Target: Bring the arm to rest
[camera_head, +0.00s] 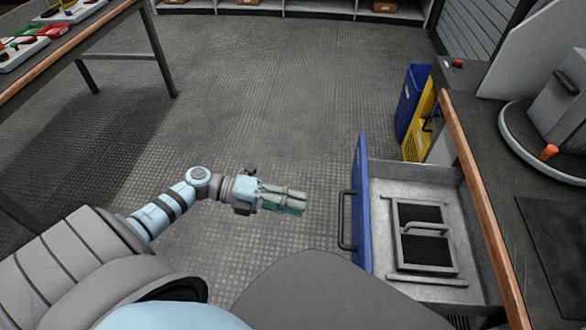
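My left arm comes in from the lower left and reaches out over the floor. My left gripper (283,200) is at its end, pointing right, in free air to the left of an open drawer. It touches nothing that I can see. Its fingers lie close together in this view, and I cannot tell whether they are open or shut. No object shows in it. My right gripper is not in view.
The open drawer (382,181) has a blue front (361,215) with a dark handle (344,220) and holds a framed dark panel (425,238). A workbench (485,130) stands at right, with blue (409,95) and yellow bins (420,125) beyond. A table (85,38) is at upper left. The middle floor is clear.

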